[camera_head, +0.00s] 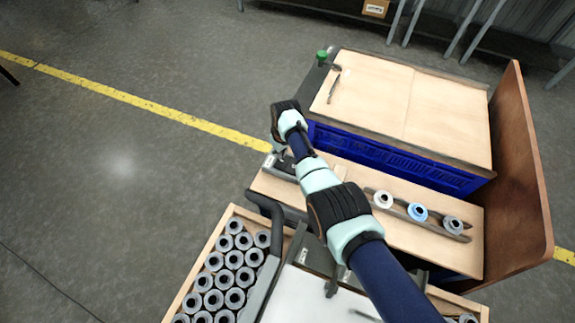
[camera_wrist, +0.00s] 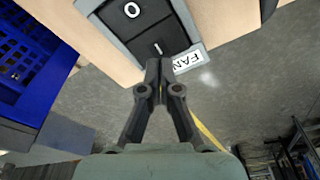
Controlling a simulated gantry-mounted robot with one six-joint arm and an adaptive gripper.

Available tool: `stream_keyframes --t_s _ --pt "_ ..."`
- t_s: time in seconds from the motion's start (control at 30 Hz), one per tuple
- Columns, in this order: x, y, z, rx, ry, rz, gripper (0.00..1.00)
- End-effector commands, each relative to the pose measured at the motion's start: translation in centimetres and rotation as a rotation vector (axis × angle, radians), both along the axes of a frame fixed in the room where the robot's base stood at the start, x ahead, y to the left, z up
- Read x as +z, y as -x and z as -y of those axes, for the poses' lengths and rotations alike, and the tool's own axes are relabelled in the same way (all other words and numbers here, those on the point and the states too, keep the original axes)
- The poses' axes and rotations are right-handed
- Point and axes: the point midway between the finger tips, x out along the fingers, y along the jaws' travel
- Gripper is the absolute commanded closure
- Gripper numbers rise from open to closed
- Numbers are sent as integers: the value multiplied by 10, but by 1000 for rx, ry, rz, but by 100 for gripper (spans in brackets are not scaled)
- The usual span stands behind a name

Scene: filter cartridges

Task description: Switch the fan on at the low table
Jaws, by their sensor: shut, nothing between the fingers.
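The fan switch (camera_wrist: 150,22) is a grey box with two black rocker halves, marked O and I, in the wrist view. The O half (camera_wrist: 130,10) is farther from my fingers and the I half (camera_wrist: 160,42) is nearer. A white label reading FAN (camera_wrist: 187,60) is beside it. My gripper (camera_wrist: 159,66) is shut and empty, with its fingertips at the lower edge of the I half in the picture. I cannot tell whether they touch it. In the head view my arm partly covers the left end of the low table (camera_head: 447,259), where the switch sits.
Three cartridges, white (camera_head: 383,199), blue (camera_head: 417,212) and grey (camera_head: 453,224), stand on a holder on the low table. A blue crate (camera_head: 400,163) is behind it. A box of grey cartridges (camera_head: 236,209) is at the front left. Open floor lies to the left.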

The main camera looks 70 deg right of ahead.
Motion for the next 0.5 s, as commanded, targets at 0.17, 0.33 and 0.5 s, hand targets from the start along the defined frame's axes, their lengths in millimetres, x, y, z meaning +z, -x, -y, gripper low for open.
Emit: stream_keyframes --t_s 0.17,0.33,0.5 --pt "22 0 0 0 0 0 100" --pt "38 0 0 0 0 0 100" --pt "54 0 0 0 1 1 100"
